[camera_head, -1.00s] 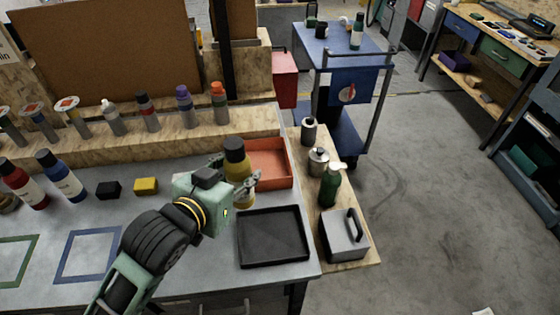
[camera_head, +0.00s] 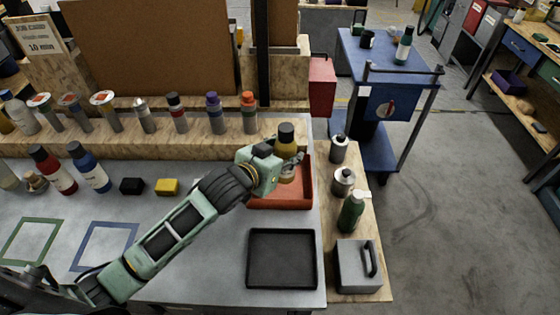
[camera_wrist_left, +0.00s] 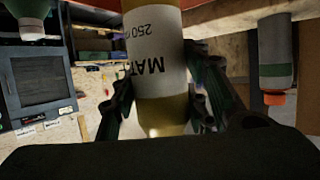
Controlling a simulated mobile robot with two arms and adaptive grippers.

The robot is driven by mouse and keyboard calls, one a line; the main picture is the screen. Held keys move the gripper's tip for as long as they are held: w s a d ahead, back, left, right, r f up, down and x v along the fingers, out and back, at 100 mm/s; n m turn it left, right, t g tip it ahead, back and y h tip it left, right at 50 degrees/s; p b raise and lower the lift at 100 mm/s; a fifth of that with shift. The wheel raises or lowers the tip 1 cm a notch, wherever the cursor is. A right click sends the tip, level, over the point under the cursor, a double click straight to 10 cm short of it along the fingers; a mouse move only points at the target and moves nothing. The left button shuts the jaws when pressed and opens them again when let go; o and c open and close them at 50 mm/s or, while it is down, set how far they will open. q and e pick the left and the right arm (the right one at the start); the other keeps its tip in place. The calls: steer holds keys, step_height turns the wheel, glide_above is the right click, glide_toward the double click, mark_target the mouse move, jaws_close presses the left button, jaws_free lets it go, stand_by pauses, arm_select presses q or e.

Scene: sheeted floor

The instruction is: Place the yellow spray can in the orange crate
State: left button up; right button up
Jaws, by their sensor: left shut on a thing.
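The yellow spray can (camera_head: 286,142) has a dark cap and is upright in the head view. My left gripper (camera_head: 284,168) is shut on it and holds it over the orange crate (camera_head: 283,202), towards the crate's back left part. The crate stands on the grey table; my gripper and the can hide part of its inside. In the left wrist view the can (camera_wrist_left: 158,60), with a white label, sits between the two dark fingers (camera_wrist_left: 165,105). Whether the can's base touches the crate floor cannot be told. My right gripper is not in view.
A black tray (camera_head: 282,259) lies in front of the crate. Bottles and a grey box (camera_head: 357,267) stand on a wooden board at the right. Several spray cans line the wooden ledge (camera_head: 130,146) behind. A yellow block (camera_head: 167,187) lies left of my arm.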

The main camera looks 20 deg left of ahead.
arm_select(q)
steer(key=shift+w+a+f, duration=0.25)
steer(key=shift+a+f, duration=0.05)
steer(key=shift+a, duration=0.15)
steer(key=shift+w+a+f, duration=0.2)
steer(key=shift+a+f, duration=0.05)
steer(key=shift+a, duration=0.15)
steer(key=shift+f, duration=0.3)
step_height(320, 180, down, 3)
steer(key=shift+f+p, duration=0.1)
steer(key=shift+p, duration=0.45)
steer(key=shift+f, duration=0.2)
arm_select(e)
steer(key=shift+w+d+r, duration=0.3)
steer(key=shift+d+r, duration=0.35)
arm_select(q)
steer(key=shift+f, duration=0.15)
steer(key=o, duration=1.3)
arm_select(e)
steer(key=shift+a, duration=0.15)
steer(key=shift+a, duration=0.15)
